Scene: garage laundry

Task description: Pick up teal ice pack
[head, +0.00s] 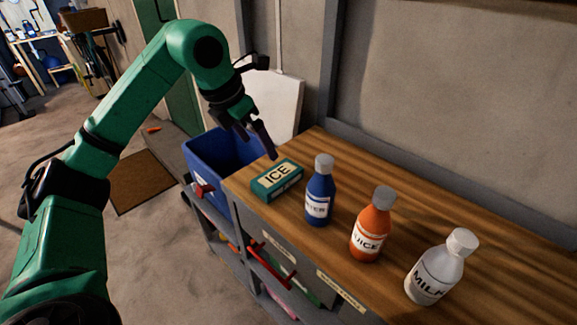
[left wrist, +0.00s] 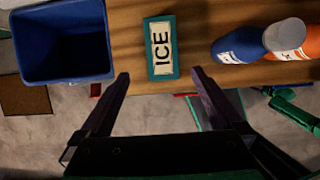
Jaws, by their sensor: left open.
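The teal ice pack (head: 277,180) is a small box with a cream label reading ICE. It lies flat on the wooden bench top, near its left end. In the left wrist view the ice pack (left wrist: 161,48) lies beyond the fingertips, between their lines. My left gripper (head: 259,145) is above and behind the ice pack in the head view, pointing down. In the left wrist view the left gripper (left wrist: 160,76) has its two fingers wide apart with nothing between them. My right gripper is not in view.
A blue bottle (head: 320,192), an orange juice bottle (head: 372,226) and a white milk bottle (head: 440,268) stand right of the ice pack. An open blue bin (head: 207,165) is at the bench's left end. A wall runs behind the bench.

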